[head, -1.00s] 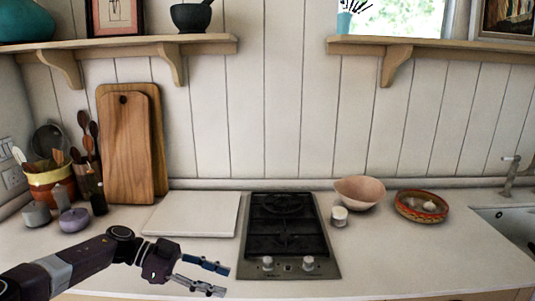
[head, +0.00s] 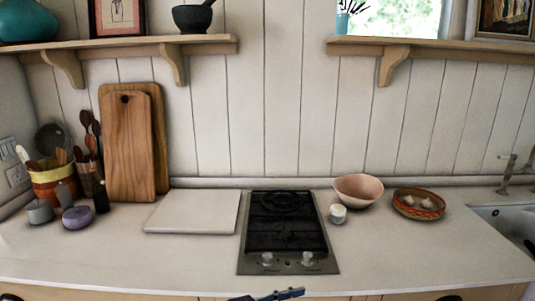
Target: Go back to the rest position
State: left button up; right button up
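Only the tip of a gripper shows, at the bottom edge of the head view, in front of the counter below the hob. I take it to be my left gripper (head: 272,296). One blue-grey finger points right, and the rest is cut off by the frame, so its opening cannot be judged. Nothing is seen held in the visible part. My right gripper is not in view.
The counter (head: 400,260) has clear room along its front. On it are a white board (head: 193,212), a hob (head: 287,232), a small white pot (head: 338,213), a pink bowl (head: 358,190), a patterned bowl (head: 418,204) and wooden cutting boards (head: 128,150).

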pick_arm(q)
jog(key=s+a+f+n+t+y, duration=0.2)
jog(key=s+a+f+n+y, duration=0.25)
jog(key=a+n+y, duration=0.2)
jog(key=s+a+f+n+t+y, duration=0.2)
jog(key=s+a+f+n+y, duration=0.25)
jog(key=s+a+y, duration=0.2)
jog(key=s+a+f+n+g+y, duration=0.1)
jog(key=s+a+f+g+y, duration=0.15)
jog(key=s+a, duration=0.7)
jog(key=s+a+f+n+g+y, duration=0.15)
jog(key=s+a+g, duration=0.35)
jog(key=s, duration=0.7)
notch_tip(320, 180, down, 28)
jog(key=s+a, duration=0.1)
jog(key=s, duration=0.1)
jog(key=s+a+f+g, duration=0.1)
jog(key=s+a+f, duration=0.2)
jog(key=s+f, duration=1.1)
jog(key=shift+s+f+m+h, duration=0.3)
jog(key=shift+s+f+m, duration=0.05)
jog(key=shift+s, duration=0.9)
